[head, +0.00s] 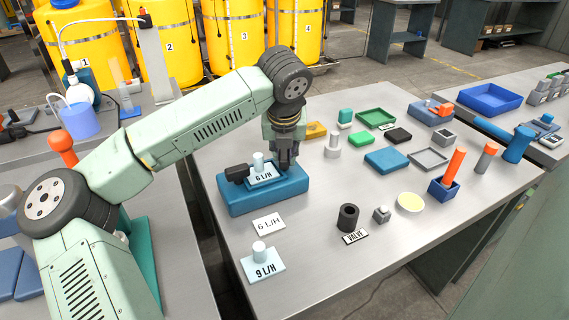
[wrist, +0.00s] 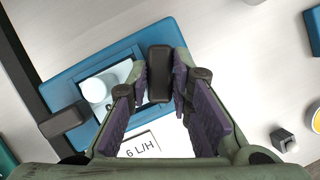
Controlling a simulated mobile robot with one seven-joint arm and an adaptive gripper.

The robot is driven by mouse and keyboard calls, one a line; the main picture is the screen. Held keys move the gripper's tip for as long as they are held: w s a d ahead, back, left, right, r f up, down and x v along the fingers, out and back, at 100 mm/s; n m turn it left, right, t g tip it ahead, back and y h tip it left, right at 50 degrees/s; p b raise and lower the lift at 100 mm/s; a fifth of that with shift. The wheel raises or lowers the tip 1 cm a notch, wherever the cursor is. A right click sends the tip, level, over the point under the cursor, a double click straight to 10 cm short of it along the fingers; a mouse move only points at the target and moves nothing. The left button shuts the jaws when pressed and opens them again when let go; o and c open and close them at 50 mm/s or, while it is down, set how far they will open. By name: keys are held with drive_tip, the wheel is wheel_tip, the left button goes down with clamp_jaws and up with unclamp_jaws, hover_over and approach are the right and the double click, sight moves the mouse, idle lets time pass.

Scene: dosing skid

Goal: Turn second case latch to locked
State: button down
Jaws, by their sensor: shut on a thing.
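The blue case (head: 262,197) sits on the right-hand table and holds a pale plate with a white knob (head: 258,160), marked 6 L/H. It also shows in the wrist view (wrist: 65,88). One black latch (head: 237,173) is at the case's left side, and shows in the wrist view (wrist: 62,122). My gripper (head: 287,160) is lowered at the opposite side of the case. In the wrist view its purple-padded fingers (wrist: 161,85) are shut around the other black latch (wrist: 159,73). That latch is hidden in the head view.
A black ring (head: 348,217) and a yellow dish (head: 411,202) stand to the right. Trays and blocks fill the table's far side.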

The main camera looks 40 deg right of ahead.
drive_tip(key=m+b, duration=0.2)
drive_tip(key=shift+w+a+f+m+g+h, duration=0.1)
drive_tip(key=shift+f+m+g+h, duration=0.05)
drive_tip(key=shift+m+g+h, duration=0.25)
drive_tip(key=m+g, duration=0.1)
drive_tip(key=m, duration=0.2)
drive_tip(key=shift+m+h+b, duration=0.3)
drive_tip(key=shift+h+b, duration=0.05)
drive_tip(key=shift+h, duration=0.05)
drive_tip(key=m, duration=0.1)
drive_tip(key=m+g, duration=0.1)
drive_tip(key=m+g+p, duration=0.1)
drive_tip(key=m, duration=0.1)
drive_tip(key=shift+w+r, duration=0.15)
drive_tip(key=shift+r, duration=0.1)
drive_tip(key=shift+m+g, duration=0.4)
drive_tip(key=shift+m, duration=0.8)
drive_tip(key=shift+f+p, duration=0.1)
drive_tip(key=shift+p, duration=0.2)
drive_tip(key=c, duration=1.4)
unclamp_jaws()
drive_tip(key=shift+c, duration=0.2)
